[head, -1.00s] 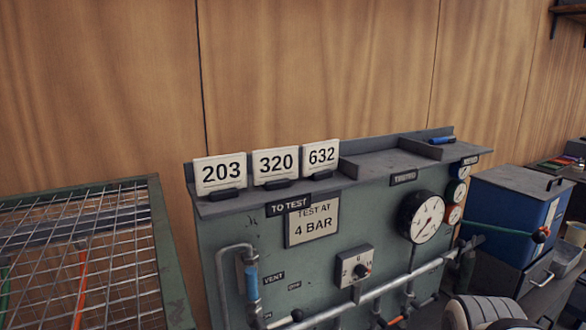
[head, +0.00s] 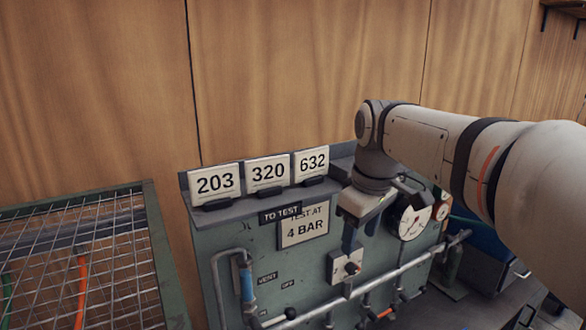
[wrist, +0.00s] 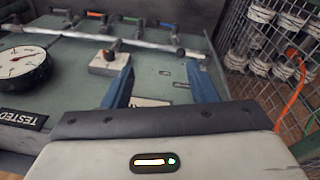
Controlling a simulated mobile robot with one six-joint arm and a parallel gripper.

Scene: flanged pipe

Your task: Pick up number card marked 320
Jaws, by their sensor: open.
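The number card marked 320 (head: 268,174) stands upright in a small dark holder on the shelf on top of the green test panel. It is the middle of three white cards, between card 203 (head: 214,183) and card 632 (head: 311,164). My gripper is to the right of the cards and lower, in front of the panel, pointing down in the head view. In the wrist view its two blue fingers (wrist: 119,88) stand apart with nothing between them but the panel face behind. The cards do not show in the wrist view.
The "TEST AT 4 BAR" plate (head: 303,226), a pressure gauge (head: 414,221) and a horizontal pipe (head: 340,296) are on the panel front. A wire mesh cage (head: 70,260) is at the left. A wooden wall (head: 300,70) rises behind.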

